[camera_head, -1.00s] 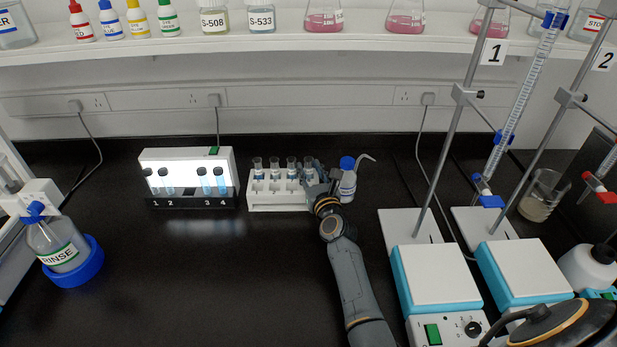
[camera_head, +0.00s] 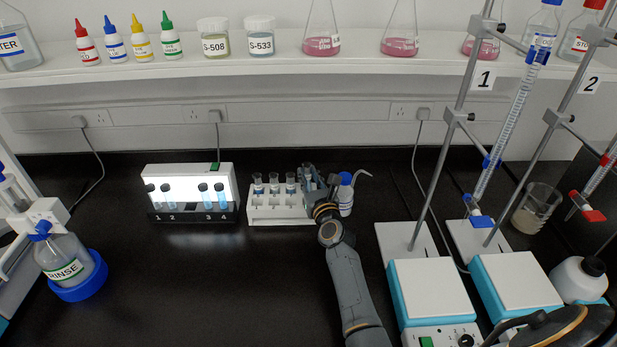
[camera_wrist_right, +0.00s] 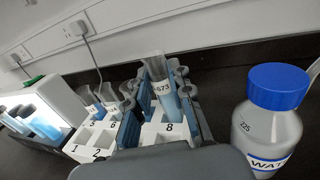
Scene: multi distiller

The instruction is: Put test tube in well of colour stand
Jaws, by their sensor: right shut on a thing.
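The test tube (camera_wrist_right: 165,90) labelled 673 holds blue liquid. My right gripper (camera_wrist_right: 170,88) is shut on it, with a finger on each side. In the head view, the right gripper (camera_head: 313,180) is at the right end of the white numbered rack (camera_head: 280,208), and the tube's top (camera_head: 306,167) stands higher than its neighbours. I cannot tell whether its lower end is clear of the rack. The colour stand (camera_head: 190,174) is the lit white box to the left, with tubes standing at positions 1 to 4. My left gripper is not in view.
A water bottle with a blue cap (camera_wrist_right: 275,110) stands close to the right of the gripper. Dark bench shows between the colour stand and rack, and widely in front. The rinse bottle (camera_head: 68,262) is at left; stirrers (camera_head: 435,290) and burette stands are at right.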

